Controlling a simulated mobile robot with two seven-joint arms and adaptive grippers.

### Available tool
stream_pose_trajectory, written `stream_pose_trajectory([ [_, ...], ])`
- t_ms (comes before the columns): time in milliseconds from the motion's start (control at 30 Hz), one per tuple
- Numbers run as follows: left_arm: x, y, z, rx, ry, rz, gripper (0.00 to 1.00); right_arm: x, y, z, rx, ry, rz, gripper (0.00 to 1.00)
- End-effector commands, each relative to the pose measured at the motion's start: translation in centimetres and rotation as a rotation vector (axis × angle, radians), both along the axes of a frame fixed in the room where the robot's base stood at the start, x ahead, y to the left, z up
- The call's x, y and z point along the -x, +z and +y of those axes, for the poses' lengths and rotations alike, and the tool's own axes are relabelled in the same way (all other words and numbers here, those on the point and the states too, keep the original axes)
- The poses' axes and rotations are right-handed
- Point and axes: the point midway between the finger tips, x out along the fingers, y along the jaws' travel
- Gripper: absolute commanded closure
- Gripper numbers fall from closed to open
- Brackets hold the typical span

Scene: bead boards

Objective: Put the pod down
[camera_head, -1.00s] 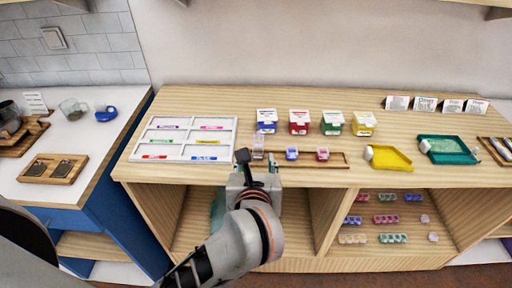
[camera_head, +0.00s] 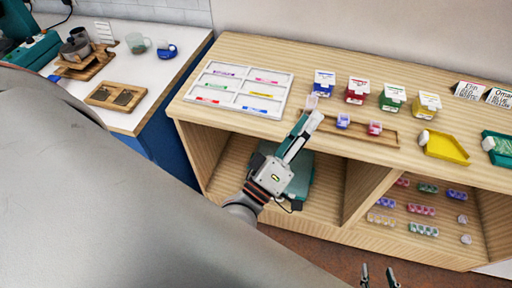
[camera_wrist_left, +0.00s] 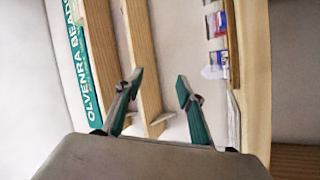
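A clear pod (camera_head: 312,102) shows at the left end of the long wooden tray (camera_head: 350,135), beside a blue pod (camera_head: 343,121) and a red pod (camera_head: 375,128). My left gripper (camera_head: 308,120) is just below and in front of the clear pod. It hides the pod's lower part, so I cannot tell whether it touches the tray. In the left wrist view the left gripper's fingers (camera_wrist_left: 157,85) stand apart with nothing between them. My right gripper (camera_head: 379,275) is at the bottom edge, its fingertips apart and empty.
A white sectioned board (camera_head: 238,88) lies left of the tray. Several cartons, such as a red one (camera_head: 357,90), stand behind it. A yellow tray (camera_head: 445,147) lies to the right.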

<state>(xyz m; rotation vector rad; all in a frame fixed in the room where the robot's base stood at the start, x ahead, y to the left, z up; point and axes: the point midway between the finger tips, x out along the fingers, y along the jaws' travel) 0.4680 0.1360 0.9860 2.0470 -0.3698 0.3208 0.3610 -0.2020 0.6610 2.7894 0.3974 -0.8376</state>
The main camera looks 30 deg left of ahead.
Motion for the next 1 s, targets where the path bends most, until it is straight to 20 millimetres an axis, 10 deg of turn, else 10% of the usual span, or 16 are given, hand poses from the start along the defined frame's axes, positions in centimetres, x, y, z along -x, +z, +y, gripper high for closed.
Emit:
stream_pose_trajectory([
  [167,2.2,-13.5,-1.2,-0.599,-0.07,0.232,0.62,0.0,0.0,0.0,0.0,0.0,0.0,0.6],
  [400,8.0,-28.2,3.7,-1.173,-0.173,0.518,0.62,-0.1,0.2,0.0,-0.001,0.0,-0.003,0.6],
  [600,10.6,-32.2,6.5,-1.345,-0.209,0.616,0.62,-0.2,0.4,0.1,-0.002,0.0,-0.007,0.6],
  [1000,10.6,-32.3,6.6,-1.353,-0.212,0.62,0.62,-0.1,0.3,0.1,-0.003,0.0,-0.006,0.6],
])
